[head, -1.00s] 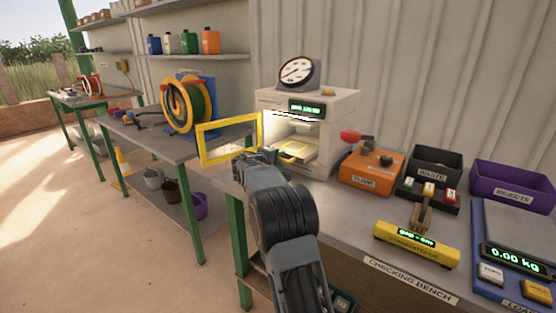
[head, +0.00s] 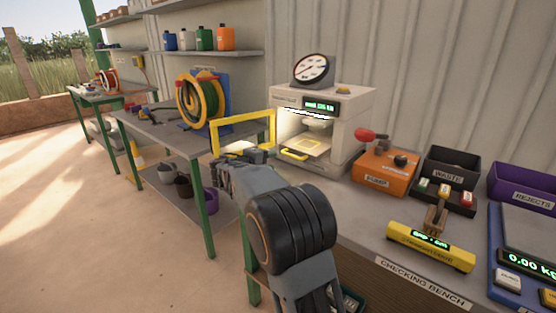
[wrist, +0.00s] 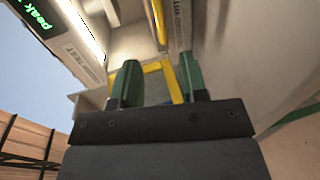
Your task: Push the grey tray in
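The grey tray (head: 316,158) sits low in the lit opening of the white press (head: 350,115), with a yellow square on top and a yellow handle (head: 293,155) at its front. I cannot tell how far it sticks out. My gripper (head: 262,154) is in front of the opening, left of the handle and apparently apart from it. In the wrist view its two green fingers (wrist: 157,68) stand apart with a gap between them, and a yellow frame shows beyond them. The arm partly hides the area below the press.
The press's yellow-framed door (head: 243,120) stands open to the left, close above my gripper. An orange box (head: 384,172) with a red knob near it stands right of the press. A yellow device (head: 430,247) lies on the bench front. Open floor lies to the left.

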